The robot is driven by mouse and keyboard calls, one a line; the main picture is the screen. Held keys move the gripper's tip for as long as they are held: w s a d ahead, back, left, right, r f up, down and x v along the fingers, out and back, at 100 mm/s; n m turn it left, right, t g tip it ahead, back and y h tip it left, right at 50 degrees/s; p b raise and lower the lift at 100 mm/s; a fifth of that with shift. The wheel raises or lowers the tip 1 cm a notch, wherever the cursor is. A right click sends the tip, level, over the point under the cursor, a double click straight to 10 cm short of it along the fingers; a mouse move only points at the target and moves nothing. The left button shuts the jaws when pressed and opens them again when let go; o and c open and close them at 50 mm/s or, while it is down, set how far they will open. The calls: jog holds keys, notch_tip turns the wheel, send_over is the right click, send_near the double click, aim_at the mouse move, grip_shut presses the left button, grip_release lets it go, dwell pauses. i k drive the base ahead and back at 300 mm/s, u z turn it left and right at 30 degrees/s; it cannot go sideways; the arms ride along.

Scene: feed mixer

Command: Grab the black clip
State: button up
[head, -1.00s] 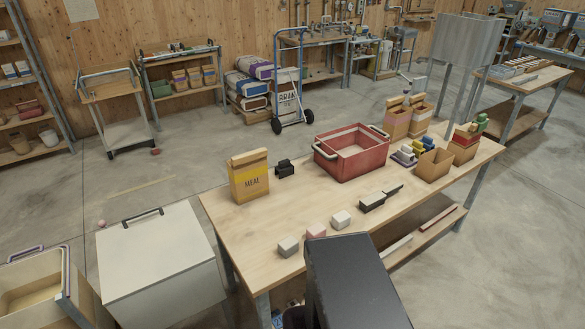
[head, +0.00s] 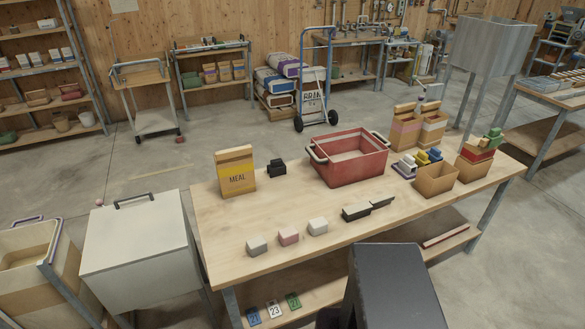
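A small black clip-like block (head: 277,168) sits on the wooden table (head: 222,225), just right of the upright MEAL bag (head: 236,172) and left of the red crate (head: 345,165). A second dark item (head: 357,212), long and low with a handle-like end, lies nearer the table's front edge. I cannot tell its exact kind. My gripper is not in view. A dark grey box-shaped part of my own body fills the bottom right of the head view, in front of the table.
Three small blocks, two pale and one pink (head: 288,236), stand along the front edge. Open cardboard boxes (head: 436,181) and coloured pieces crowd the right end. A white lidded bin (head: 138,247) stands left of the table. Numbered tags (head: 274,309) lie on the lower shelf.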

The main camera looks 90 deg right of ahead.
aim_at(277, 167)
jog(key=u, duration=0.05)
jog(key=k, duration=0.95)
jog(key=z, duration=2.15)
jog(key=i, duration=1)
